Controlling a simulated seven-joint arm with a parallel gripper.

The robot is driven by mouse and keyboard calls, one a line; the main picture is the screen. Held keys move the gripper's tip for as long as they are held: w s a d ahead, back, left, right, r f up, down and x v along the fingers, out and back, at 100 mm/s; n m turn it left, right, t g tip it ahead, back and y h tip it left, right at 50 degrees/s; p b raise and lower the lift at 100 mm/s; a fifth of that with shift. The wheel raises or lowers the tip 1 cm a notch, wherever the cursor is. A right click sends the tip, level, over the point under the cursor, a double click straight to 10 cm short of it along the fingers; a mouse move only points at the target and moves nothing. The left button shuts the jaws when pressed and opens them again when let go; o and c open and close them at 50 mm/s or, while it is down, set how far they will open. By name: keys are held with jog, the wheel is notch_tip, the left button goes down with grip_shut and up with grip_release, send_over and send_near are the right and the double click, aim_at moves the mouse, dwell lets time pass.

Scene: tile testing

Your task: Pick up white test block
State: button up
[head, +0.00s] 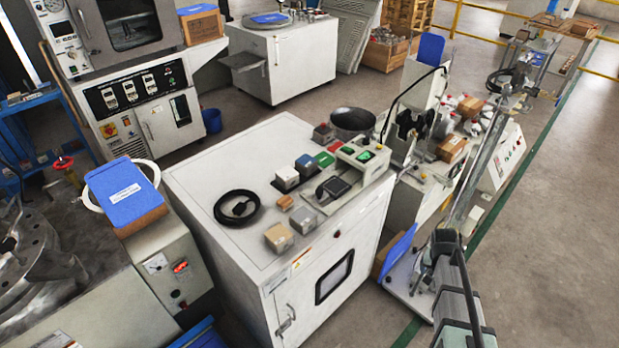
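Several small blocks stand on the white cabinet top (190,172). A pale, whitish-grey block (286,178) stands near the middle, beside a blue-topped block (306,166). Another pale grey block (303,220) stands nearer the front edge, touching or very close to a beige block (278,238). I cannot tell for certain which pale block is the white test block. I cannot make out my gripper anywhere in the head view, and no block is visibly held.
A black coiled cable (237,208) lies left of the blocks. A small instrument with a green display (366,156), a dark round pan (352,122) and a reddish-grey block (323,134) stand behind or right. The cabinet top's left part is clear. Machinery crowds the right side.

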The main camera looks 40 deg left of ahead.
jog(key=w+a+r+n+t+y, duration=0.25)
jog(key=a+r+t+y, duration=0.2)
jog(key=a+r, duration=2.9)
jog(key=n+g+h, duration=0.3)
jog(key=n+g, duration=0.4)
jog(key=n, duration=0.5)
send_near(287, 173)
jog(key=f, duration=0.6)
jog(key=shift+w, duration=0.25)
jog(key=shift+s+a+f, duration=0.1)
jog(key=shift+s+f, duration=0.05)
jog(key=shift+f, duration=2.45)
jog(key=c, duration=1.3)
jog(key=shift+r, duration=0.1)
jog(key=shift+c, duration=0.2)
